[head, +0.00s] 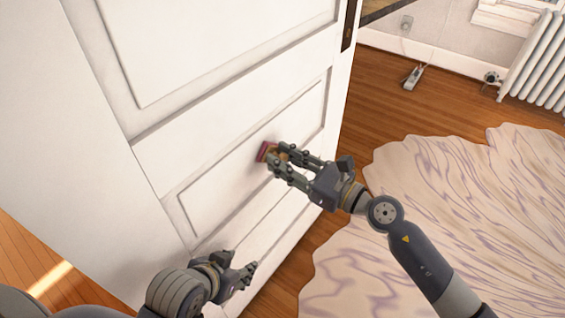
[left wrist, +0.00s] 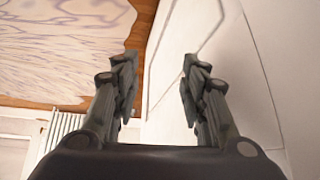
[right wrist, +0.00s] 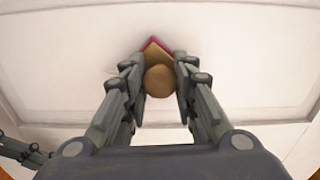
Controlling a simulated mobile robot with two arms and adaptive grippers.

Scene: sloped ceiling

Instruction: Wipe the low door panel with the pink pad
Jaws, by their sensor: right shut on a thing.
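The white door (head: 235,120) fills the left and middle of the head view. Its low panel (head: 225,190) is a recessed rectangle, also seen in the right wrist view (right wrist: 70,70). The pink pad (head: 264,152) is at this panel and appears to touch it. In the right wrist view the pad's pink edge (right wrist: 150,43) shows behind a round tan knob (right wrist: 159,81). My right gripper (head: 280,163) is shut on the pad by this knob. My left gripper (head: 246,270) is open and empty, low beside the door; its parted fingers show in the left wrist view (left wrist: 155,80).
A pale, wavy-patterned rug (head: 440,220) lies on the wooden floor (head: 385,125) to the right of the door. A white radiator (head: 540,70) stands at the far right wall. A small grey device (head: 413,77) with a cord sits on the floor.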

